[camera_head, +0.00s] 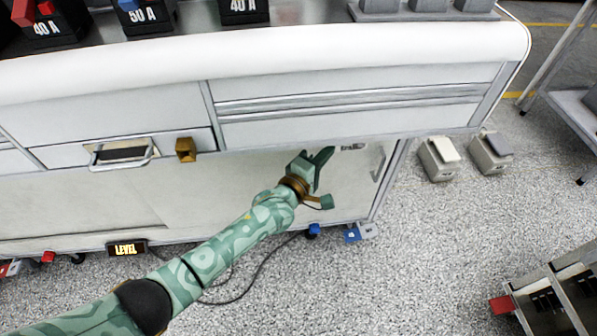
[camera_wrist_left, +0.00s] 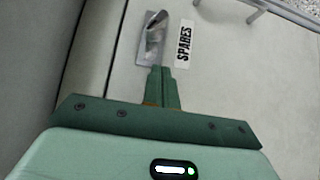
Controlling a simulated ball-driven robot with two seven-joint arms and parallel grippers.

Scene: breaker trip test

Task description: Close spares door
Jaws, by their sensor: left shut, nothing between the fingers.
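The spares door (camera_head: 345,190) is a pale panel low on the cabinet, under the drawers. In the left wrist view, the door (camera_wrist_left: 235,80) carries a black-on-white SPARES label (camera_wrist_left: 184,45) and a metal latch handle (camera_wrist_left: 152,38) beside it. A seam runs along the panel near the handle; I cannot tell whether the door is fully shut. My left gripper (camera_head: 322,157) is in front of the door, partly covering it and its label. In the wrist view its fingers (camera_wrist_left: 161,76) are together and empty, just below the handle. I cannot tell whether they touch the door. My right gripper is not in view.
The workbench top (camera_head: 250,58) overhangs the drawers, with breakers on it. A drawer handle (camera_head: 122,152) and a brass block (camera_head: 185,149) stick out at left. Grey boxes (camera_head: 437,160) and an open-topped bin (camera_head: 545,300) stand on the floor at right. A cable lies below my arm.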

